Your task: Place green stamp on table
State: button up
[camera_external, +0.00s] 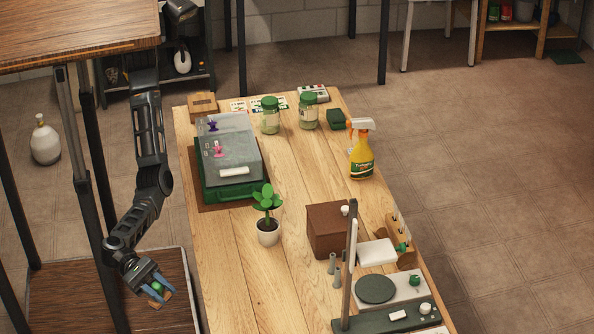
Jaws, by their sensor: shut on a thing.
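My gripper (155,292) is at the lower left, off the left edge of the wooden table (225,275). Its fingers are shut on a small green thing, the green stamp (157,286); only a bit of green shows between them. The brown wooden surface of a lower shelf (75,290) lies beneath or behind the gripper; the gap between them is hard to judge. The tabletop's near left part is bare.
A potted plant (268,232) stands mid-table. A green case (230,190) with a clear lid is behind it. A brown box (328,230) and a stand with an upright post (350,265) take up the right side. A yellow spray bottle (361,160) stands further back.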

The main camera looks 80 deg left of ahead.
jog(key=s+d+m+g+h, duration=0.3)
jog(key=s+m+g, duration=0.3)
jog(key=s, duration=0.9)
jog(key=w+a+n+t+y+p, duration=0.1)
jog(key=w+a+n+t+y, duration=0.2)
jog(key=w, duration=1.3)
jog(key=w+a+n+t+y+p, duration=0.1)
jog(key=w+a+n+t, duration=0.25)
jog(key=w, duration=1.15)
jog(key=w+a+f+n+t+y, duration=0.1)
jog(key=w+a, duration=0.3)
jog(key=w, duration=0.4)
jog(key=w+a+f+n+t+y, duration=0.1)
jog(key=w+a+f, duration=0.3)
jog(key=w, duration=0.5)
jog(key=w+a+f+n+t+y, duration=0.2)
jog(key=w+a+f, duration=0.1)
jog(key=w, duration=0.5)
jog(key=shift+w+a, duration=0.35)
jog(key=shift+a, duration=0.05)
jog(key=shift+f+b, duration=0.9)
jog(key=shift+f, duration=0.9)
